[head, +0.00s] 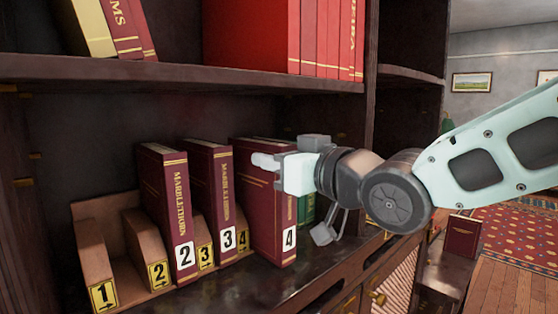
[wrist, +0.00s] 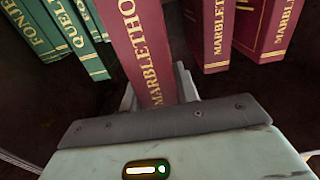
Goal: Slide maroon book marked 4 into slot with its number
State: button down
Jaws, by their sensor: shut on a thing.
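The maroon book marked 4 (head: 272,215) stands nearly upright at the right of the wooden rack, beside the yellow 4 label (head: 243,240). Its spine faces out and sits a little forward of its neighbour. My gripper (head: 284,170) is shut on its upper part; in the wrist view the fingers flank the gold-lettered spine (wrist: 145,50). The rack (head: 92,240) has dividers labelled 1 to 4. The book marked 2 (head: 168,195) and the book marked 3 (head: 210,185) stand right of their labels. The book hides the slot beyond label 4, so I cannot tell whether its base is inside.
Green books (head: 306,208) stand to the right, partly behind my gripper. The gap between labels 1 and 2 is empty. The upper shelf (head: 200,75) hangs above the rack. Bare shelf (head: 230,292) lies in front. Another maroon book (head: 462,238) stands far right.

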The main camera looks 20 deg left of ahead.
jog(key=shift+x, duration=3.4)
jog(key=c, duration=1)
grip_release()
jog(key=shift+o, duration=0.2)
jog(key=b, duration=0.4)
send_near(250, 152)
jog(key=d, duration=0.5)
jog(key=shift+s+d+f, duration=0.25)
jog(key=shift+f, duration=0.15)
